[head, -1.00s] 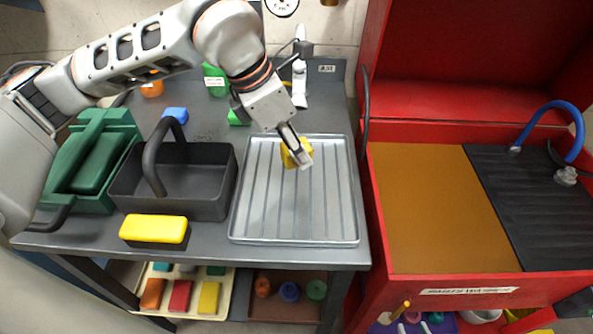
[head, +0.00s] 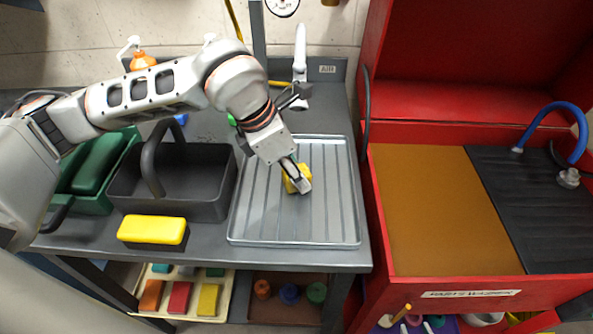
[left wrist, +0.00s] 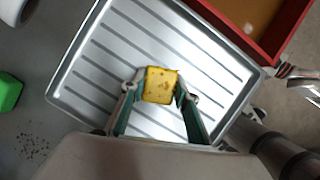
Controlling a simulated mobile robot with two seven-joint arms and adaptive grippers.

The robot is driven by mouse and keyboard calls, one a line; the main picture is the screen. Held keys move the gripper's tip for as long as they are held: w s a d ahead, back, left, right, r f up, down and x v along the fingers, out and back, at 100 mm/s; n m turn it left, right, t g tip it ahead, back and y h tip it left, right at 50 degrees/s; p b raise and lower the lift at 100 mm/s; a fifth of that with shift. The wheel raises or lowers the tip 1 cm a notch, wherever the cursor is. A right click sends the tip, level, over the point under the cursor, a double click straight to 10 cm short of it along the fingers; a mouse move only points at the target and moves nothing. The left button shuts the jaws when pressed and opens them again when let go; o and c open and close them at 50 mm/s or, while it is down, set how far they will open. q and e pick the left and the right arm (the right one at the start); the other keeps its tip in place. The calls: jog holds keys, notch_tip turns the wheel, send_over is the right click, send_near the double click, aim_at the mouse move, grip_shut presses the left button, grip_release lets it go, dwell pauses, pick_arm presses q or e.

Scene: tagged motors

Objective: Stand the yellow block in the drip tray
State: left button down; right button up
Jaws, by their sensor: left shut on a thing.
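The yellow block (head: 290,184) is between the fingers of my left gripper (head: 299,181), over the middle of the drip tray (head: 262,222). The tray is a shallow, ribbed metal tray on the grey bench. In the left wrist view, the block (left wrist: 160,85) shows a squarish, dark-speckled yellow face. The left gripper (left wrist: 155,97) is shut on its two sides, with the tray (left wrist: 90,72) behind. Fingers hide part of the block in the head view. I cannot tell whether it touches the tray floor. My right gripper is not seen.
A black open caddy (head: 205,207) with a tall handle stands left of the tray, near a yellow-topped dark block (head: 152,229). A green box (head: 97,172) is further left. The red parts washer (head: 430,287) stands close on the right. The tray's near part is bare.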

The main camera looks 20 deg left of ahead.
pick_arm(q)
jog(key=c, duration=1.5)
grip_release()
jog(key=v, duration=1.2)
jog(key=shift+p, duration=0.4)
